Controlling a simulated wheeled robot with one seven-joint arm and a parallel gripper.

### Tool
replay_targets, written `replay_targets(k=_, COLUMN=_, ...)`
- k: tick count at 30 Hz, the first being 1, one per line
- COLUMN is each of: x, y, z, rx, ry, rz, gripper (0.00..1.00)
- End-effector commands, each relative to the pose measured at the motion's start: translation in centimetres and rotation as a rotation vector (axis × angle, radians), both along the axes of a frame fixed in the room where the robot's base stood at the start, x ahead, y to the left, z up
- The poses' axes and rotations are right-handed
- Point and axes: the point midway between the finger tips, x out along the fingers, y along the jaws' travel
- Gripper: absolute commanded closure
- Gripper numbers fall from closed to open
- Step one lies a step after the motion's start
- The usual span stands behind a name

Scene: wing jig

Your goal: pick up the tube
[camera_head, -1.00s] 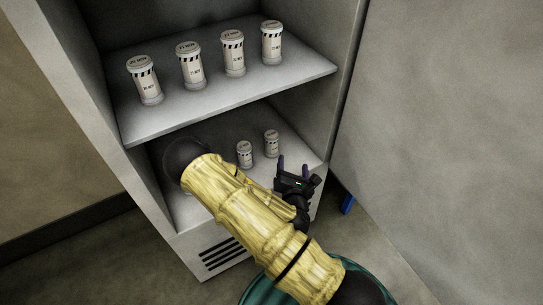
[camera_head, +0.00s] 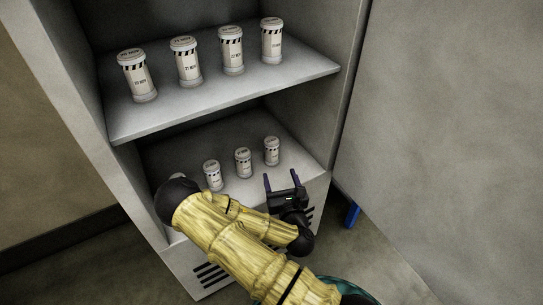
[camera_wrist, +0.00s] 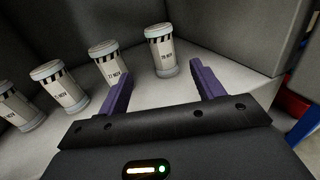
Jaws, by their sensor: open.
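White tubes with striped bands and dated labels stand upright in a grey cabinet. On the lower shelf the head view shows a right tube (camera_head: 272,151), a middle tube (camera_head: 243,162) and a left tube (camera_head: 212,175). My gripper (camera_head: 281,180) is open and empty at the front of the lower shelf, just in front of the right tube. In the wrist view the right tube (camera_wrist: 162,51) stands beyond and between my open purple fingers (camera_wrist: 158,82), apart from them. The neighbouring tube (camera_wrist: 117,63) stands left of the left finger.
The upper shelf (camera_head: 225,92) holds several more tubes and overhangs the lower one. The cabinet's right wall (camera_head: 302,130) is close to the right tube. A grey door or panel (camera_head: 450,130) is at the right. A red object (camera_wrist: 292,103) shows at the wrist view's right edge.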

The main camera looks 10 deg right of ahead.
Motion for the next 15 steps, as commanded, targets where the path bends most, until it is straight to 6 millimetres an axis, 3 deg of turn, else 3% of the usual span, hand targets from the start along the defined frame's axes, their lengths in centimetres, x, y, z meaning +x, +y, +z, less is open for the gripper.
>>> replay_targets(k=10, x=3.3, y=0.0, z=-0.4, rx=0.002, ry=-0.004, rz=0.0, gripper=0.33)
replay_targets(k=15, x=6.4, y=0.0, z=-0.1, rx=0.003, ry=-0.004, rz=0.0, gripper=0.33)
